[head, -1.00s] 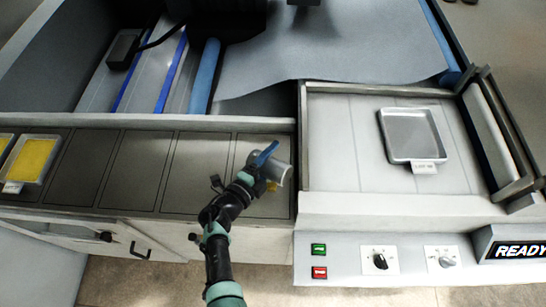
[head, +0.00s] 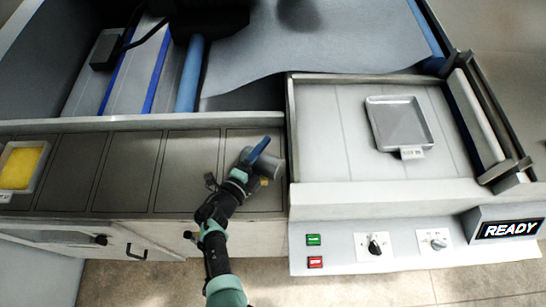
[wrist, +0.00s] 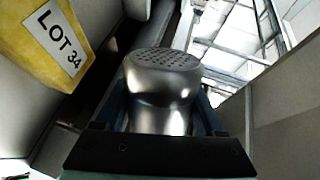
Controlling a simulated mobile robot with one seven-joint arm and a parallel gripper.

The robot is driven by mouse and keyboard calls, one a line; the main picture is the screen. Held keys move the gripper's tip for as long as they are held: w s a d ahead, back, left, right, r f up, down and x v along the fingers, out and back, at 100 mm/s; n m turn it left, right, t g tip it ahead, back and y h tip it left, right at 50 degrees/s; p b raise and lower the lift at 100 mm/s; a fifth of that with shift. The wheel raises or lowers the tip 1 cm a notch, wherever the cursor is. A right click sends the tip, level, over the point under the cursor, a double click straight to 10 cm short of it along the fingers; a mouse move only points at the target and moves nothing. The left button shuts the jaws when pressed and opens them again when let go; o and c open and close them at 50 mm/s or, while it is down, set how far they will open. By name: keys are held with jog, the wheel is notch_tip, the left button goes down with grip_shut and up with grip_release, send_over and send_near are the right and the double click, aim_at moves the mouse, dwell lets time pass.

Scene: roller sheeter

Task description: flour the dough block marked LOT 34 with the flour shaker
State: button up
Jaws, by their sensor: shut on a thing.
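The flour shaker is a shiny metal canister with a perforated domed top. In the wrist view the shaker (wrist: 160,85) stands between my fingers, holes facing the far end. In the head view the shaker (head: 274,168) is grey and partly hidden by my gripper (head: 260,158), which is shut on it over the right end of the steel counter. The yellow dough block marked LOT 34 (wrist: 25,50) shows at the upper left of the wrist view, cut off by the frame. A yellow block (head: 22,166) lies in a tray at the head view's left edge; its label is unreadable there.
The steel counter (head: 125,172) has several bare panels between the yellow block and my gripper. A grey tray (head: 372,125) with a small label sits on the pale bed at right. Front controls include a green button (head: 313,240) and a READY display (head: 508,230).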

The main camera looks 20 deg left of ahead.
aim_at(275, 158)
jog(key=shift+w+a, duration=0.1)
jog(key=shift+a, duration=0.25)
jog(key=shift+r, duration=0.15)
jog(key=d+p, duration=0.1)
jog(key=d, duration=0.1)
jog(key=s+d+p, duration=0.1)
jog(key=d, duration=0.1)
jog(key=shift+r, duration=0.15)
jog(key=shift+s+d, duration=0.15)
jog(key=shift+d, duration=0.05)
jog(key=shift+f, duration=0.2)
